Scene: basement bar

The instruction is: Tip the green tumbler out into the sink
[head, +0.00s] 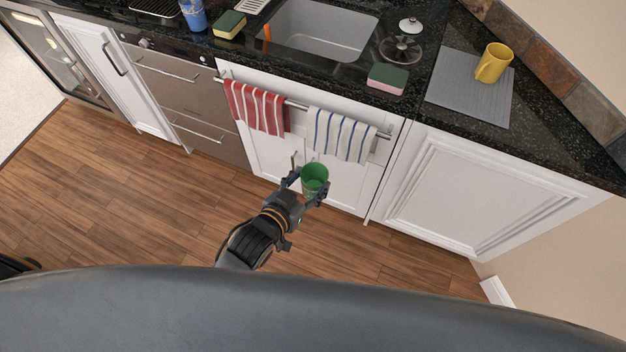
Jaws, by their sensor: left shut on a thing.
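The green tumbler (315,177) is held in my left gripper (309,190), in front of the white cabinet doors and below the counter. It looks roughly upright, with its open mouth facing up toward the head camera. The gripper's fingers are shut around its sides. Whether anything is inside it I cannot tell. The sink (318,33) is a pale basin set in the dark counter, farther back and higher than the tumbler. My right gripper is not in view.
A yellow mug (494,62) stands on a grey mat (455,85) at the right. Red-striped (258,108) and blue-striped (340,134) towels hang on the front rail.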

